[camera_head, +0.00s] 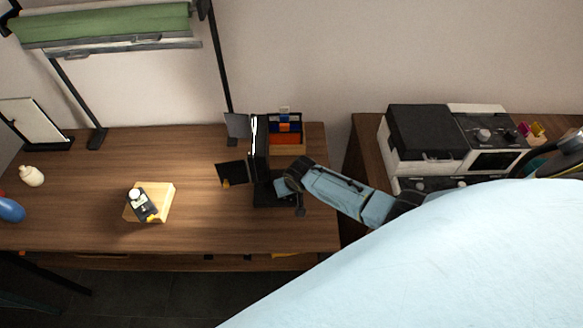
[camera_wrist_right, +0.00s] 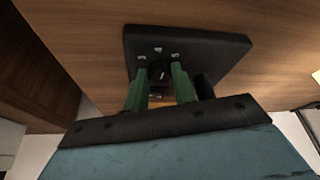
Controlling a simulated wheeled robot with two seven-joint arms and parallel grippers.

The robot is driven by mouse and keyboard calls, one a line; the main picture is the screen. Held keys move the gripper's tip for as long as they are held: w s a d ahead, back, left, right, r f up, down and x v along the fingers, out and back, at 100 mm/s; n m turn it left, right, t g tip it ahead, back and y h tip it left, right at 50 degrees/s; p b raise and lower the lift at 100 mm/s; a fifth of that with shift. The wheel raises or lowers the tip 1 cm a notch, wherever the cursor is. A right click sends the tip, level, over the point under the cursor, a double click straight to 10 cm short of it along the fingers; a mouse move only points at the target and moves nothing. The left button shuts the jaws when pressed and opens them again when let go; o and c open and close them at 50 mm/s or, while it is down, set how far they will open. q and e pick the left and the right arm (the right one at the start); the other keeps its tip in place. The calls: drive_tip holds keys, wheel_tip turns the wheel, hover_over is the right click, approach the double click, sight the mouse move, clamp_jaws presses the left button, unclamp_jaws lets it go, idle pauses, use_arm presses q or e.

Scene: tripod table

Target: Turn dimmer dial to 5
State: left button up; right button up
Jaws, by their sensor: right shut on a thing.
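The black base (camera_wrist_right: 215,48) carries small white markings, too small to read surely, and fills the upper middle of the right wrist view. The dimmer dial (camera_wrist_right: 161,76) sits on this base, dark and mostly hidden between my green fingers. My right gripper (camera_wrist_right: 160,72) is shut on the dial, one finger on each side. In the head view the black base (camera_head: 268,198) stands near the right end of the wooden table, beside an upright dark panel with a bright edge. My right gripper (camera_head: 282,186) reaches it from the right. My left gripper is not in view.
On the table (camera_head: 95,215) are a wooden block with a small device (camera_head: 145,204), a dark square sheet (camera_head: 231,174) and an organizer (camera_head: 285,130) behind the base. A cream bottle (camera_head: 31,176) stands at left. A black and white machine (camera_head: 430,140) is at right.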

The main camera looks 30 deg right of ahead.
drive_tip(key=shift+w+a+m+h+p, duration=0.15)
drive_tip(key=shift+m+h+p, duration=0.25)
drive_tip(key=shift+m, duration=0.9)
drive_tip(key=o, duration=1)
drive_tip(key=p+v, duration=0.4)
drive_tip(key=v, duration=0.9)
drive_tip(key=shift+a+r, duration=0.15)
drive_tip(key=shift+r, duration=0.1)
